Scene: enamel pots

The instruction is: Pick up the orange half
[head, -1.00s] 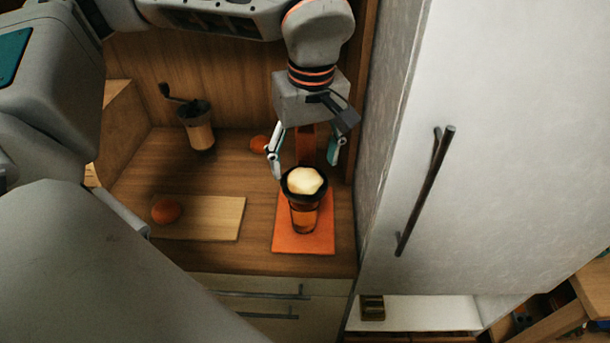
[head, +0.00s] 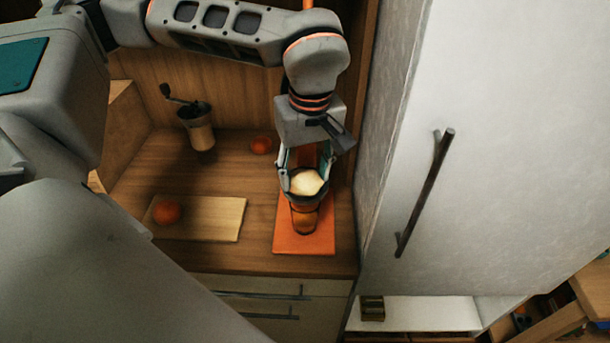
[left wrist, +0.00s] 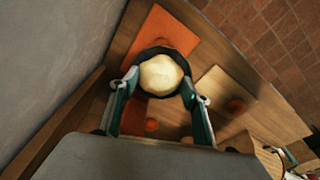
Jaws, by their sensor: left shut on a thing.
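An orange half (head: 167,212), rounded side up, sits on the light cutting board (head: 215,215); it also shows in the left wrist view (left wrist: 235,105). Another small orange piece (head: 262,145) lies further back on the counter. My left gripper (head: 305,176) is well to the right of the board, pointing down. Its fingers are closed on the dark-rimmed top of a juicer (head: 304,216) with a pale dome (head: 307,183). In the left wrist view the fingertips touch opposite sides of the dark rim (left wrist: 160,49). My right gripper is out of view.
The juicer stands on an orange mat (head: 288,244). A hand grinder (head: 199,130) stands at the back left. A tall pale cabinet door (head: 510,140) with a dark handle (head: 425,195) bounds the right. Counter between board and mat is clear.

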